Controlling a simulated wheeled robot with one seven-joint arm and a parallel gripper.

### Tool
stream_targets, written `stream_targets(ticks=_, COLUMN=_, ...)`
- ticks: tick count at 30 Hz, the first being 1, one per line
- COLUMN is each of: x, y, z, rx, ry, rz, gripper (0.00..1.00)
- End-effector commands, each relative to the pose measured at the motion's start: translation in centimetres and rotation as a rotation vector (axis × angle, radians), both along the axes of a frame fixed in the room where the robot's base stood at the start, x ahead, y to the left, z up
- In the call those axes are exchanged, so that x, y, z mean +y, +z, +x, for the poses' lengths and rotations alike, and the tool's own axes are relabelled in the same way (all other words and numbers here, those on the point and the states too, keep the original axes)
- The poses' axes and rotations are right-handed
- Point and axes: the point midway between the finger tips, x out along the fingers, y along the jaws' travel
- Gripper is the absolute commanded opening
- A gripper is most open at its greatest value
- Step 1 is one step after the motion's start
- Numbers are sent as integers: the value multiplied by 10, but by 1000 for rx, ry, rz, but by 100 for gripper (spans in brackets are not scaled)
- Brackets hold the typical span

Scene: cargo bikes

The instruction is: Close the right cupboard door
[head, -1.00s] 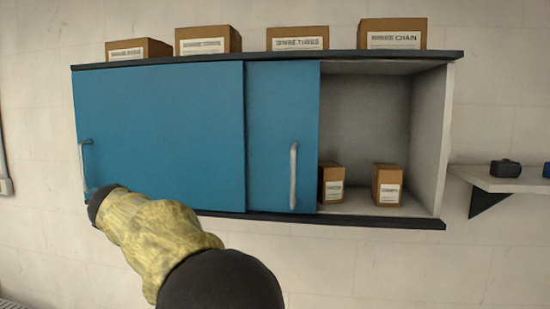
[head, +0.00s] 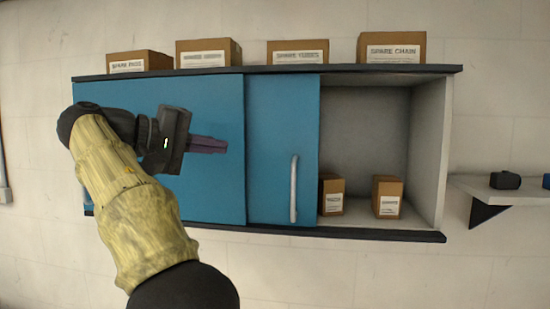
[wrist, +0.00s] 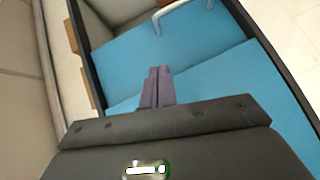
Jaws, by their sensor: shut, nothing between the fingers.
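The wall cupboard has two blue sliding doors. The right door (head: 282,130) sits partly behind the left door (head: 215,105), with the cupboard's right side open. The right door's pale vertical handle (head: 293,189) is near its right edge. In the wrist view the right door (wrist: 190,48) and its handle (wrist: 180,12) are at the top, with the left door (wrist: 230,75) below. My gripper (head: 226,147) is shut and empty, in front of the left door, pointing right toward the right door. It is left of and above the handle. Its fingers (wrist: 158,70) show together in the wrist view.
Two small cardboard boxes (head: 387,197) stand inside the open right compartment (head: 365,135). Several cartons (head: 392,48) stand on the cupboard's top. A wall shelf (head: 500,185) with dark objects is at the right. My forearm covers the left door's left part.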

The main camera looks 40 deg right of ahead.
Motion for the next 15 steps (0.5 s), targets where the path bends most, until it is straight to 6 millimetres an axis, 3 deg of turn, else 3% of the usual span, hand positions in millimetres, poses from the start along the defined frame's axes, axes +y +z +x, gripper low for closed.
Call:
stream_targets(ticks=5, x=-17, y=-3, z=-2, rx=1, ry=-1, rz=1, gripper=0)
stream_targets(ticks=15, x=-74, y=-13, z=-9, rx=1, ry=-3, rz=1, gripper=0)
